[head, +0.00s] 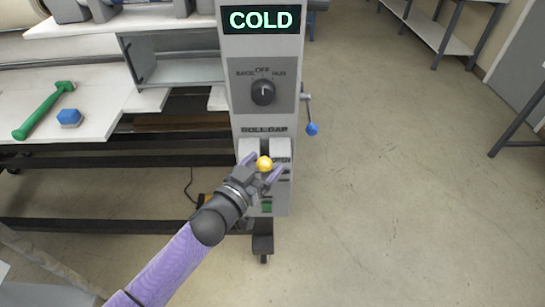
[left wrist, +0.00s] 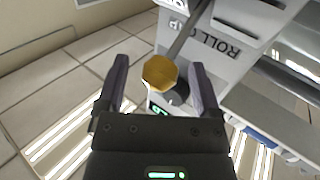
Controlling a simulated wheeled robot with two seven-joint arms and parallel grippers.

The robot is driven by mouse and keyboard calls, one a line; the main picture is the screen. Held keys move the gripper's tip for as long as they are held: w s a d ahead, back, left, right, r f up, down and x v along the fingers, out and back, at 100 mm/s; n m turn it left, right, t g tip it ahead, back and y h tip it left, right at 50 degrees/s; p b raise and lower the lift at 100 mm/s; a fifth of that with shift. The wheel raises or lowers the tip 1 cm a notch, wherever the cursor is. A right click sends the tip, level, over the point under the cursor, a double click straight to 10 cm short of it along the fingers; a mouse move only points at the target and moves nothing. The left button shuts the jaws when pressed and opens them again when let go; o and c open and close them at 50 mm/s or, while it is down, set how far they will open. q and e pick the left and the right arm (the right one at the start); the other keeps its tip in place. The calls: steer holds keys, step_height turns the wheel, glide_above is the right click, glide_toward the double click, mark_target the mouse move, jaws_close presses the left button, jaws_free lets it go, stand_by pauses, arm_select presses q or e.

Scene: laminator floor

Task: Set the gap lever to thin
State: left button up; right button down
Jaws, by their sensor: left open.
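The gap lever's round yellow knob (head: 264,163) is in front of the roll gap panel (head: 282,146) on the grey machine column. The knob is near the upper part of the panel, beside the "OPEN" label; a green mark (head: 267,207) is at the panel's lower end. My left gripper (head: 267,169) is open, with its purple fingers on either side of the knob. In the left wrist view the knob (left wrist: 160,73) lies between the fingertips, with a visible gap on each side, and its grey rod (left wrist: 188,32) runs back to the panel. My right gripper is not in view.
Above the panel are a black rotary switch (head: 263,92) and a green "COLD" display (head: 262,19). A blue-ended crank (head: 311,128) sticks out at the column's right. A green hammer (head: 45,110) and a blue-topped object (head: 69,118) lie on the left shelf.

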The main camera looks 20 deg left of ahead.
arm_select(q)
steer(key=shift+x, duration=1.3)
jaws_close()
